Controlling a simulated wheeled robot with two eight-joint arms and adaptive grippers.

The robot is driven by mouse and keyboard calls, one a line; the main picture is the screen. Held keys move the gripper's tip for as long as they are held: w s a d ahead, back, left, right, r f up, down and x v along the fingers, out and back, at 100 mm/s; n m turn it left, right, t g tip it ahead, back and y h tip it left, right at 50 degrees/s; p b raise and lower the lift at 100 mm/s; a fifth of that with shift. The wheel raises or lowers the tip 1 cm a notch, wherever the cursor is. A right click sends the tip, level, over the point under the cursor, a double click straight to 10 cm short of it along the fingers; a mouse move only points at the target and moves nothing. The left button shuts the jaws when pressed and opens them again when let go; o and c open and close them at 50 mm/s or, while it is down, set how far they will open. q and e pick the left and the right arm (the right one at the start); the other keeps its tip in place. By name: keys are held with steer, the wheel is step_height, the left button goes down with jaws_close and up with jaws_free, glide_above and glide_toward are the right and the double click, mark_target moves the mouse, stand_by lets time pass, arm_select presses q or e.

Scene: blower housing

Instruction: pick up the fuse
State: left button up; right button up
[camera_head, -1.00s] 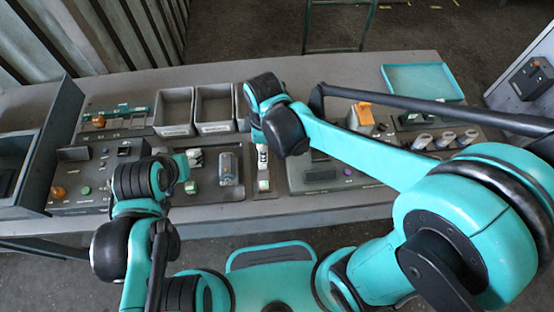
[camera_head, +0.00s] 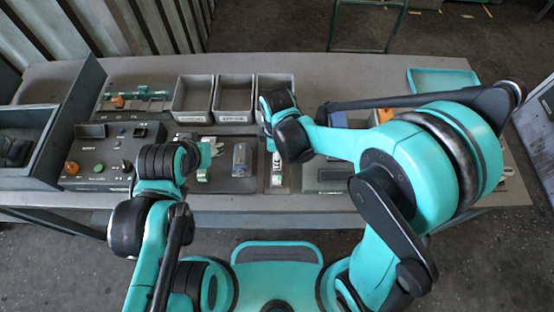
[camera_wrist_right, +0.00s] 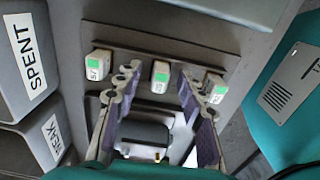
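In the right wrist view, three pale blocks with green labels, which look like fuses, sit in a row on a grey panel: a left fuse (camera_wrist_right: 99,66), a middle fuse (camera_wrist_right: 160,76) and a right fuse (camera_wrist_right: 214,88). My right gripper (camera_wrist_right: 158,82) is open, its fingers spread either side of the middle fuse, with nothing held between them. In the head view, my right wrist hides most of this gripper (camera_head: 274,146); a white piece (camera_head: 276,170) shows below it. My left gripper (camera_head: 207,153) is over the panel's left part; its fingers are too unclear to read.
Grey open bins (camera_head: 235,95) stand behind the panel; the wrist view shows a bin labelled SPENT (camera_wrist_right: 35,60). A control box with knobs (camera_head: 98,160) is at left. A teal tray (camera_head: 443,80) lies at the back right. The table's front strip is clear.

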steer(key=shift+c, duration=0.3)
jaws_close()
